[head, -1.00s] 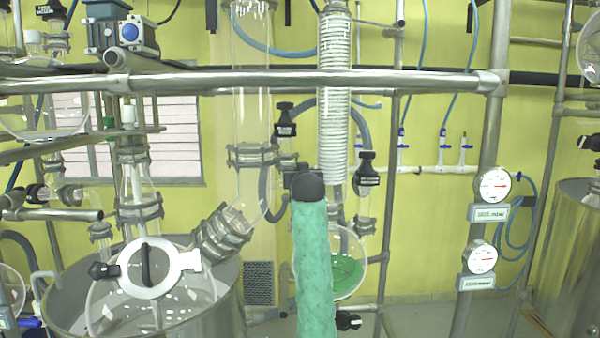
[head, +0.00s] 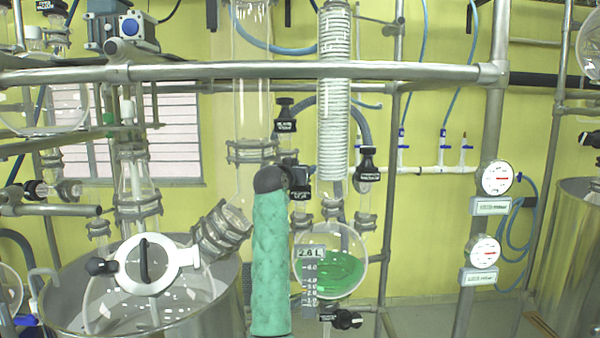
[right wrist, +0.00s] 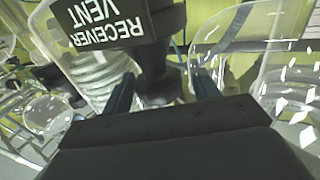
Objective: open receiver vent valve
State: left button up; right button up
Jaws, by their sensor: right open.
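In the right wrist view, a black tag reading "RECEIVER VENT" (right wrist: 105,25) appears upside down at the top. The black vent valve (right wrist: 156,78) beside it has its end between the two fingers of my right gripper (right wrist: 164,92). The fingers are apart, one on each side, and no firm hold shows. In the head view, my green-sleeved right arm rises in front of the rig, and its dark end is beside a small black fitting with a tag (head: 300,192). The gripper's fingers cannot be made out there. My left gripper is out of view.
The round receiver flask (head: 342,262) with green liquid hangs just right of my arm. Other black valves (head: 286,115) (head: 367,165) are close by. A steel crossbar (head: 240,71) runs above, and a glass-topped vessel (head: 215,300) stands at left.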

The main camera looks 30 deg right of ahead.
jog(key=c, duration=0.8)
jog(key=shift+o, duration=0.2)
jog(key=shift+d+r+n+t+y+p, duration=0.1)
jog(key=shift+n+t+y+p, duration=0.5)
jog(key=shift+n+t+y, duration=0.25)
jog(key=shift+s+n+t+y+p, duration=0.1)
jog(key=shift+n+t+y+p, duration=0.85)
jog(key=shift+n+t+y, duration=1.5)
jog(key=shift+n+y, duration=0.3)
jog(key=shift+y, duration=0.9)
jog(key=shift+n+t+y, duration=0.3)
jog(key=shift+n+y, duration=0.3)
jog(key=shift+y, duration=0.3)
